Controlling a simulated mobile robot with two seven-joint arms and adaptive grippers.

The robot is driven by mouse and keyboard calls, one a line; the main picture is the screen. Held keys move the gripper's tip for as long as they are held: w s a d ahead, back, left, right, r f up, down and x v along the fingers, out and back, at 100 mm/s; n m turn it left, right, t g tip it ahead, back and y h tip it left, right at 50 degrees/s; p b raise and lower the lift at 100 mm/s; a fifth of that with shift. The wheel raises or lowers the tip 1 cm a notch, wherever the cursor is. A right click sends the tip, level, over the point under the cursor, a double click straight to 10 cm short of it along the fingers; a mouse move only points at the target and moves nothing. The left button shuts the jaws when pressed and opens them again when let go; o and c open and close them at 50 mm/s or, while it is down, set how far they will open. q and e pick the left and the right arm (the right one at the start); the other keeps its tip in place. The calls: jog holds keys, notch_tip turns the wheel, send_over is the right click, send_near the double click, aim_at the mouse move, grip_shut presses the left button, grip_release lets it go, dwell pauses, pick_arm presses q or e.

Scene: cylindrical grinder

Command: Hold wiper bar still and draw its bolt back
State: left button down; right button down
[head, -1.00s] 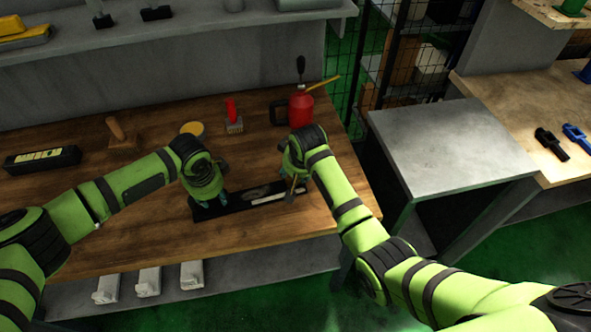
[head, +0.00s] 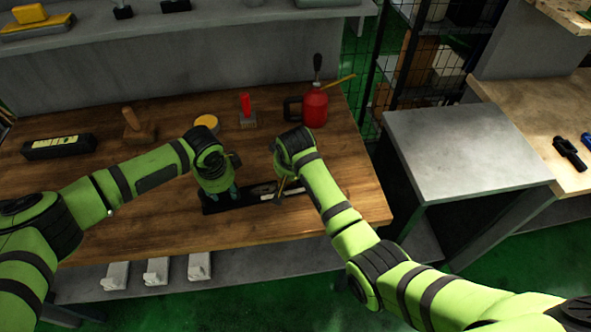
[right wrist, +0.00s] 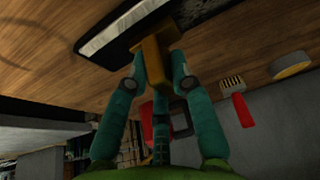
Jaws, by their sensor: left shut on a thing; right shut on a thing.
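The wiper bar (head: 243,197) is a long black bar with a pale strip, lying on the wooden bench. My left gripper (head: 221,192) is shut on it near its left end. The bolt's brass-coloured piece (right wrist: 152,62) is between the teal fingers of my right gripper (right wrist: 154,76) in the right wrist view, beside the bar's pale strip. In the head view the right gripper (head: 282,187) is over the right half of the bar, shut on this piece. The fingers hide part of the bolt and bar.
Behind the bar stand a red oil can (head: 314,106), a red-handled brush (head: 246,112), a yellow-topped tin (head: 207,122) and a wooden-handled tool (head: 137,127). A black box (head: 58,146) lies at left. A grey side table (head: 462,150) stands right. The front bench strip is clear.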

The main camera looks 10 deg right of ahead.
pick_arm(q)
jog(key=shift+s+f, duration=0.2)
jog(key=shift+f, duration=0.05)
pick_arm(e)
jog(key=c, duration=1)
grip_release()
jog(key=shift+s+a, duration=0.1)
jog(key=shift+a, duration=0.2)
jog(key=shift+c, duration=0.2)
pick_arm(q)
jog(key=shift+d, duration=0.15)
pick_arm(e)
jog(key=v, duration=1.2)
jog(key=shift+d+r, duration=0.1)
jog(key=shift+r, duration=0.05)
pick_arm(q)
jog(key=c, duration=0.8)
grip_release()
jog(key=shift+o, duration=0.6)
jog(key=shift+w, duration=0.3)
jog(key=shift+r, duration=0.1)
